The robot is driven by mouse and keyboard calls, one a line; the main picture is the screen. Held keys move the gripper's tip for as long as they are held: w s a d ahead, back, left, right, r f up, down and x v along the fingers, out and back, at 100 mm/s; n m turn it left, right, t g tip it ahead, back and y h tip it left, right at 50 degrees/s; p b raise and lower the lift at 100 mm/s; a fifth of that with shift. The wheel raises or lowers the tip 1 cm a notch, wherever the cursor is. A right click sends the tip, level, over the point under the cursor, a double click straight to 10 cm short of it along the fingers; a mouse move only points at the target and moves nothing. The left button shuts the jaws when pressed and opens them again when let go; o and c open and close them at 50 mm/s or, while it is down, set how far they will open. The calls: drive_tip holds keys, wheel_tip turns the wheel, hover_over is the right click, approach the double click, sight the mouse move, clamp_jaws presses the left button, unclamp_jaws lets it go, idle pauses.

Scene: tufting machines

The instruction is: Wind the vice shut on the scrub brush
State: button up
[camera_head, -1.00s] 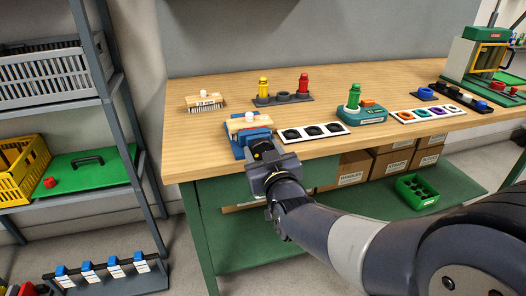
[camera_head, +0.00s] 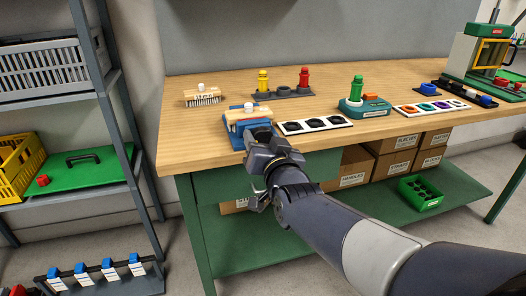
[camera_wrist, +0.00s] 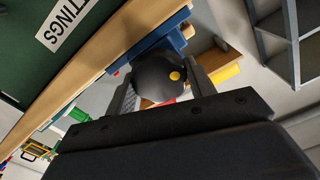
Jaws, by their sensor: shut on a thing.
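The blue vice (camera_head: 233,139) stands at the bench's front edge, left of the middle. A scrub brush (camera_head: 243,116) with a wooden block and white knob sits in its top, between the jaws; whether both jaws touch it I cannot tell. My gripper (camera_head: 262,138) is at the vice's front. In the wrist view my gripper (camera_wrist: 163,82) is shut on a round dark crank knob (camera_wrist: 157,78) with a yellow dot, one finger on each side. The blue vice body (camera_wrist: 178,38) shows behind the knob. The screw is mostly hidden.
Another brush (camera_head: 202,96) lies on the bench (camera_head: 340,85) behind the vice. A white tray with black round spots (camera_head: 315,126) is close on the vice's right. A green and orange device (camera_head: 364,107) stands farther right. A grey shelf rack (camera_head: 130,110) is to the left.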

drive_tip(key=m+b, duration=0.3)
drive_tip(key=shift+f, duration=0.25)
drive_tip(key=shift+r+m+b, duration=0.15)
drive_tip(key=shift+m+b, duration=0.6)
drive_tip(key=shift+m, duration=0.35)
drive_tip(key=o, duration=1)
drive_tip(key=shift+c, duration=0.2)
